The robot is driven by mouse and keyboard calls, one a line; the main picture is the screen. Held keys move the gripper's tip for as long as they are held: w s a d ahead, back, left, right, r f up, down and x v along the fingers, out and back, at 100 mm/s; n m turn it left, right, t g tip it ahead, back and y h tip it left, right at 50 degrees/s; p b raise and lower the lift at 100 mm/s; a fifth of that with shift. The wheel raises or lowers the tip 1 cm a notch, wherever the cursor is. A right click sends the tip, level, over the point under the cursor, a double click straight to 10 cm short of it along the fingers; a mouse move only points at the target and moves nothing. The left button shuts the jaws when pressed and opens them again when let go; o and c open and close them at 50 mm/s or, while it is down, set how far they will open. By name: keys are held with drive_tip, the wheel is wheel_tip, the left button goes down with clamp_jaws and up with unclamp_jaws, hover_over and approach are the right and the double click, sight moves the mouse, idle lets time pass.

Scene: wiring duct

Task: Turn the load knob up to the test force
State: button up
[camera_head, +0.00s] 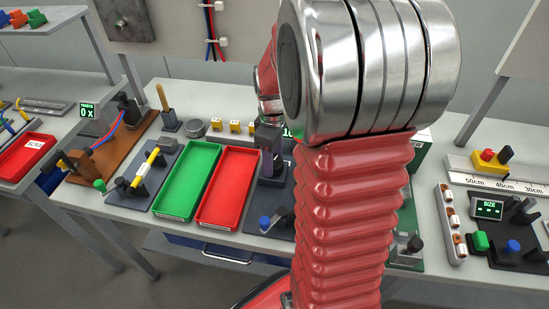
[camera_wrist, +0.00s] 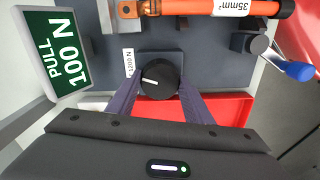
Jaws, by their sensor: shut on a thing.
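The load knob (camera_wrist: 158,76) is round and black with a white pointer line, in the middle of the wrist view. The line points left, toward a small white label (camera_wrist: 128,62) reading 1200 N. My gripper (camera_wrist: 159,88) is shut on the knob, one purple finger on each side. In the head view my gripper (camera_head: 270,140) is beside the red tray; my arm hides the knob and most of the display there.
An orange cable (camera_wrist: 200,8) tagged 35mm² with a copper end lies beyond the knob. A blue-handled crank (camera_wrist: 290,68) is at the right. In the head view a red tray (camera_head: 228,188) and a green tray (camera_head: 187,182) lie left of my gripper.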

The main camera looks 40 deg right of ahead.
drive_tip(key=m, duration=0.4)
drive_tip(key=shift+w+r+m, duration=0.1)
drive_tip(key=shift+w+m, duration=0.15)
drive_tip(key=shift+m, duration=0.05)
drive_tip(key=m, duration=0.3)
drive_tip(key=shift+m, duration=0.4)
drive_tip(key=m, duration=0.9)
drive_tip(key=shift+d, duration=0.1)
drive_tip(key=m, duration=0.3)
drive_tip(key=shift+m, duration=0.3)
drive_tip(key=m, duration=0.4)
drive_tip(key=shift+m, duration=0.3)
drive_tip(key=m, duration=0.3)
drive_tip(key=shift+s+m, duration=0.1)
drive_tip(key=shift+m, duration=2.1)
